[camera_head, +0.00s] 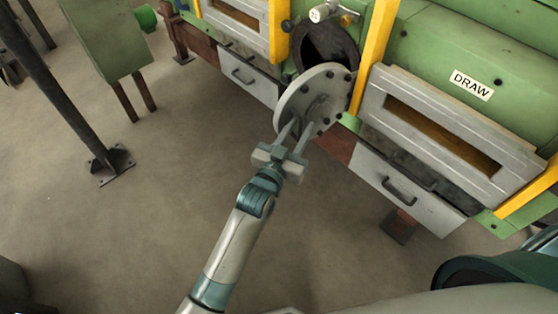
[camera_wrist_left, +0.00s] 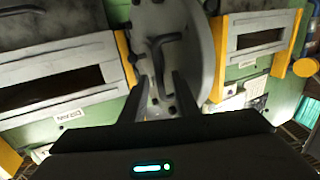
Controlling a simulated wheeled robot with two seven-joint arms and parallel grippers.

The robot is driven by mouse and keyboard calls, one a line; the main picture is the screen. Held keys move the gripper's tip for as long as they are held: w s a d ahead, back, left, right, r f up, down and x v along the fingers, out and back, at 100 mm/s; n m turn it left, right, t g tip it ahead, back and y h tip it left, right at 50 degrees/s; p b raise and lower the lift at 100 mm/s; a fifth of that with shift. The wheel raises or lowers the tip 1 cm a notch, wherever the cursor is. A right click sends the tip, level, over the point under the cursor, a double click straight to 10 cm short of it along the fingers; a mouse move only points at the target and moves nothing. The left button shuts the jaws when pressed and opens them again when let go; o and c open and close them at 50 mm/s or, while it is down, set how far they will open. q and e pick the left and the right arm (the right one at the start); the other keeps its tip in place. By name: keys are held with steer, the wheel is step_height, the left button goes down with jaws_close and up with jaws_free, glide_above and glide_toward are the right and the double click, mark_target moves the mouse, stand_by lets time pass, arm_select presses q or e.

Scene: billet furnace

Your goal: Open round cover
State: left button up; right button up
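The round cover (camera_head: 326,82), a grey bolted disc, stands swung away from the dark round opening (camera_head: 330,42) in the green furnace. It also shows in the left wrist view (camera_wrist_left: 203,45), with its bent handle (camera_wrist_left: 162,44) on the face. My left gripper (camera_head: 297,126) is in front of the cover's face, near the handle. Its two fingers are spread with a gap between them, also in the left wrist view (camera_wrist_left: 162,92). I cannot tell whether they touch the cover. My right gripper is not in view.
A panel under a "DRAW" label (camera_head: 472,85) and a grey drawer front with a handle (camera_head: 402,190) are right of the cover. A yellow post (camera_head: 374,50) stands beside it. A dark post (camera_head: 68,80) stands at the left. The floor (camera_head: 140,210) between is clear.

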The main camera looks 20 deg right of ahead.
arm_select(q)
steer(key=b+v, duration=0.4)
steer(key=v, duration=1.2)
steer(key=shift+s, duration=0.2)
